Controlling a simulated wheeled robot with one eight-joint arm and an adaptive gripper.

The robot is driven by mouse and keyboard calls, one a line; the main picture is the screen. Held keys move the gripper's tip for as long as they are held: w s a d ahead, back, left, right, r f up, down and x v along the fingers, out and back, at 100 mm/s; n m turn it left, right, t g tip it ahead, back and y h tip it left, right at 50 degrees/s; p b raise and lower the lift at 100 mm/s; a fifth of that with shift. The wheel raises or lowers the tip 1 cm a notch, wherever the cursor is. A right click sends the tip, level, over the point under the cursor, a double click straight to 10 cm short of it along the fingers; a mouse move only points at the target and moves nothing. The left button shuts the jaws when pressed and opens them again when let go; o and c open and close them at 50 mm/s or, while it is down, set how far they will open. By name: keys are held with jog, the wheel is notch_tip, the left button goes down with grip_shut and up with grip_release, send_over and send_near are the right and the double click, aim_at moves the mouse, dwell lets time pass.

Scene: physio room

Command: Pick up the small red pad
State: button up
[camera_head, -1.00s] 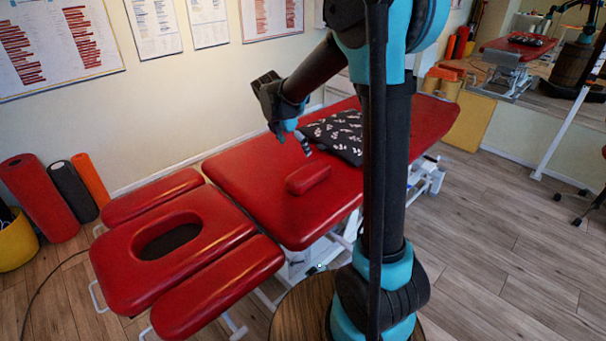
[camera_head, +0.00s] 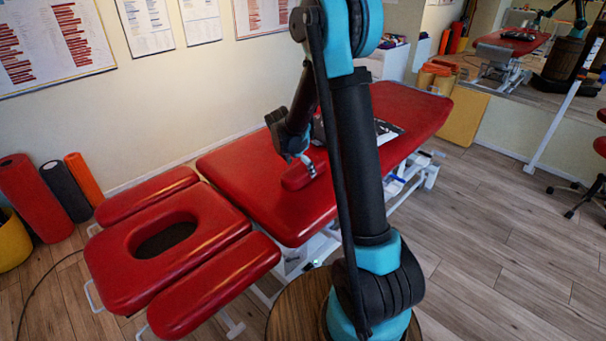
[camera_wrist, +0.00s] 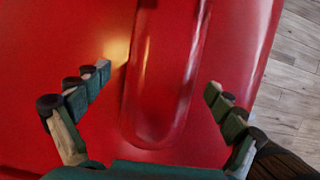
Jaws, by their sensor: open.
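The small red pad (camera_head: 299,177) lies on the red treatment table (camera_head: 260,213), partly hidden behind my gripper and arm in the head view. In the wrist view the pad (camera_wrist: 165,75) runs lengthwise between my fingers, with its rounded near end in full sight and its far end cut off by the frame. My gripper (camera_head: 308,168) is open and close over the pad. In the wrist view the two fingers of my gripper (camera_wrist: 158,83) stand on either side of the pad, with a gap on each side.
The table's headrest section (camera_head: 205,215) with a face hole is at the front left. Foam rollers (camera_head: 36,195) stand by the wall. Wooden floor (camera_head: 480,235) is free at right.

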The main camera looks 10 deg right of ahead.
aim_at(301, 168)
jog(key=shift+x, duration=1.55)
jog(key=c, duration=1.3)
jog(key=shift+r, duration=0.1)
jog(key=shift+c, duration=0.2)
